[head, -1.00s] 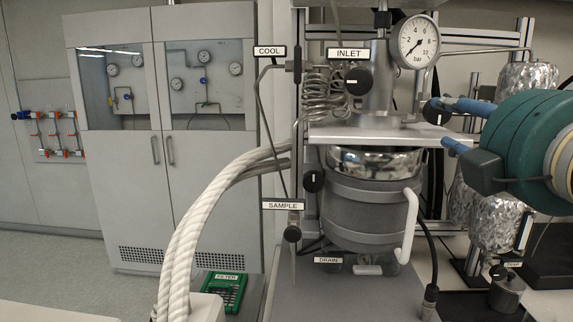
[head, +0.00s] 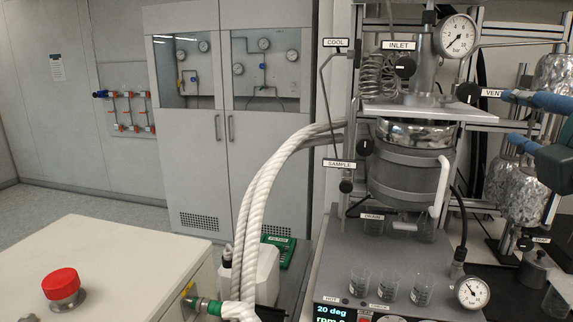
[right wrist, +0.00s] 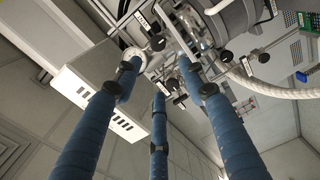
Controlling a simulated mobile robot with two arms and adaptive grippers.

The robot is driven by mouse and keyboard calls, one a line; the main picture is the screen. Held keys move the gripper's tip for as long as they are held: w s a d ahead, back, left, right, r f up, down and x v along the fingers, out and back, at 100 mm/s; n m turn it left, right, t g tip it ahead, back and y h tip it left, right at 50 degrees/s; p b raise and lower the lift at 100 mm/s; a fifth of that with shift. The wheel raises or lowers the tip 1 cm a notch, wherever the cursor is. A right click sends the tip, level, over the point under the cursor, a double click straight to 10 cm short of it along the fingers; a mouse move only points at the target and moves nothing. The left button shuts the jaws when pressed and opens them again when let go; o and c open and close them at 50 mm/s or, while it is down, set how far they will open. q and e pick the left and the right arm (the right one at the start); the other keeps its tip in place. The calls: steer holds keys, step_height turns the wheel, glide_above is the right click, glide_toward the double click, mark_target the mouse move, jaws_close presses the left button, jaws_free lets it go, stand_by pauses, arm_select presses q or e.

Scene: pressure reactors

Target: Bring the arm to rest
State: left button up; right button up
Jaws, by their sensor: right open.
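My right gripper (head: 508,117) comes in from the right edge in the head view, its blue fingers spread and empty. Its fingertips are just right of the black VENT knob (head: 468,92), with a gap to the knob; the upper finger overlaps the end of the VENT label. In the right wrist view the blue fingers (right wrist: 160,78) stand apart with nothing between them. Part of the reactor's frame and knobs shows beyond them. My left gripper is in neither view.
The reactor vessel (head: 408,178) stands under a metal plate, with a gauge (head: 455,37) above. Glass beakers (head: 389,287) stand on the grey base. Foil-wrapped cylinders (head: 524,196) are close by my right gripper. A white bench (head: 130,265) with a red button (head: 61,284) is at lower left.

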steer(key=w+d+f+m+g+y, duration=0.1)
steer(key=w+d+f+m+g, duration=0.1)
steer(key=f, duration=1)
steer(key=w+d+f+m+g, duration=0.2)
steer(key=f, duration=1)
steer(key=w+d+f+m+g+y, duration=0.1)
steer(key=w+d+f+g, duration=0.15)
steer(key=f, duration=0.95)
steer(key=s+a+f+m+g+y, duration=0.1)
steer(key=s+a+f+m+g, duration=0.3)
steer(key=f, duration=0.6)
steer(key=s+a+f+t, duration=0.1)
steer(key=s+a+f, duration=0.3)
steer(key=f, duration=0.5)
steer(key=s+a+f+m+g+y, duration=0.1)
steer(key=s+a+f+g, duration=0.1)
steer(key=s+a+f, duration=0.45)
steer(key=s+a+f+m+g, duration=0.2)
steer(key=s+a+f, duration=0.15)
steer(key=s, duration=0.55)
step_height(320, 180, down, 28)
steer(key=s+d+g, duration=0.1)
steer(key=s+g, duration=0.1)
steer(key=s+d+f, duration=0.3)
steer(key=s+f, duration=1.2)
steer(key=s, duration=0.2)
steer(key=shift+f+n+g, duration=0.2)
steer(key=shift+n+g, duration=0.2)
steer(key=shift+g, duration=0.05)
